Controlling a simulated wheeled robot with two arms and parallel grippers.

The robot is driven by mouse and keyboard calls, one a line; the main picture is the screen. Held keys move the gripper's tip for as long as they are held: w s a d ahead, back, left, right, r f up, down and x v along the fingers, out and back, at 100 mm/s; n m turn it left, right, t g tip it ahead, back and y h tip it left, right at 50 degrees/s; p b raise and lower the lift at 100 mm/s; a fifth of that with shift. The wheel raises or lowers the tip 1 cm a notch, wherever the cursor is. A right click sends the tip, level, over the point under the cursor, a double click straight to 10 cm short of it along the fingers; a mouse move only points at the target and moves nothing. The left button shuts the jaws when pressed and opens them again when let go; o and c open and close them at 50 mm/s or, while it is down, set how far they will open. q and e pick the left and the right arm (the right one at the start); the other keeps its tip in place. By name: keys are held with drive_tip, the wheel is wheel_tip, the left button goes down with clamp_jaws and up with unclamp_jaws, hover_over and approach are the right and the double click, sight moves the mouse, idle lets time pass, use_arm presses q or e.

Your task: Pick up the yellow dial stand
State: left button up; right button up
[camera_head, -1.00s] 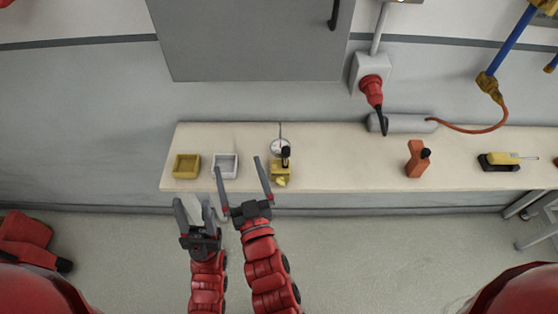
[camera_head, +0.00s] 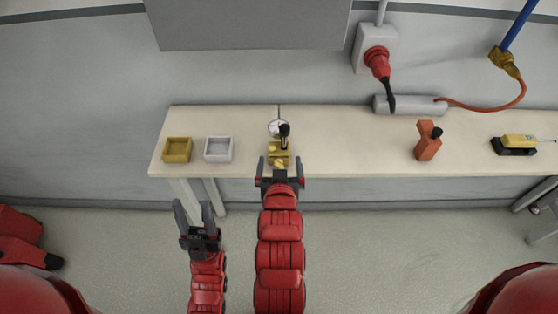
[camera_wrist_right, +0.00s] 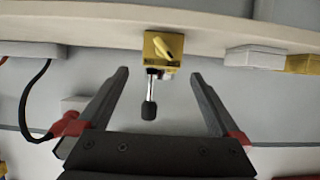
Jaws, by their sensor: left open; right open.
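The yellow dial stand (camera_head: 287,158) stands on the bench near its front edge, with a round white dial and a black-knobbed post above its yellow base. In the right wrist view, the yellow base (camera_wrist_right: 155,52) and post show between and beyond the fingers; the dial is not visible. My right gripper (camera_head: 280,166) is open in front of the stand, its fingers to either side of the base in the picture. It also shows in the wrist view (camera_wrist_right: 159,76); I see no contact. My left gripper (camera_head: 194,208) is open and empty, low and left, short of the bench.
On the bench (camera_head: 340,155), a yellow tray (camera_head: 178,161) and a white tray (camera_head: 218,161) stand left of the stand. An orange bottle-like object (camera_head: 427,146) and a yellow-black device (camera_head: 515,150) stand to the right. The wall with a red plug (camera_head: 377,63) is behind.

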sight(279, 149)
drive_tip(key=shift+b+x, duration=0.4)
drive_tip(key=shift+x, duration=1.15)
drive_tip(key=shift+f+x, duration=0.2)
drive_tip(key=shift+x, duration=2.35)
drive_tip(key=shift+s+a, duration=0.1)
drive_tip(key=shift+s, duration=0.05)
clamp_jaws()
